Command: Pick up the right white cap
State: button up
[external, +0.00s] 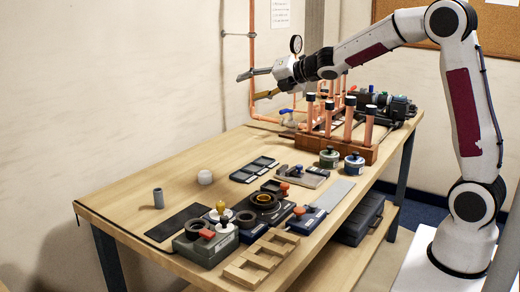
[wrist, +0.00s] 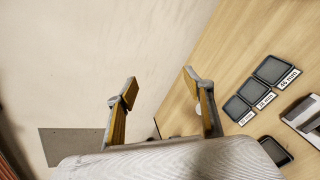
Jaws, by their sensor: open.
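A short white cylinder (external: 205,177), which looks like a cap, stands on the table to the right of a grey tube. My gripper (external: 258,84) is open and empty, high above the back of the table near the wall, far from these white things. In the wrist view its two yellow-padded fingers (wrist: 161,84) are spread apart with nothing held.
Copper tubes with black tops (external: 348,118) stand in a wooden rack at the back right. Labelled grey trays (external: 254,169) lie mid-table and also show in the wrist view (wrist: 273,70). A grey tube (external: 158,198) stands at left. Table around the white cylinder is clear.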

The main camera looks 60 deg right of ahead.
jog(key=w+a+f+n+y, duration=0.2)
jog(key=w+f+n+y, duration=0.1)
jog(key=w+f+n, duration=0.25)
jog(key=n+g+y, duration=0.5)
jog(key=n+y, duration=0.2)
jog(key=n, duration=0.8)
send_near(209, 172)
jog(key=shift+w+a+f, duration=0.15)
jog(key=shift+w+a, duration=0.8)
jog(key=shift+w, duration=0.25)
jog(key=shift+s+a+f, duration=0.1)
jog(key=shift+s+f, duration=0.15)
jog(key=shift+f, duration=0.15)
jog(key=shift+x, duration=1.3)
jog(key=shift+w+a+f, duration=0.1)
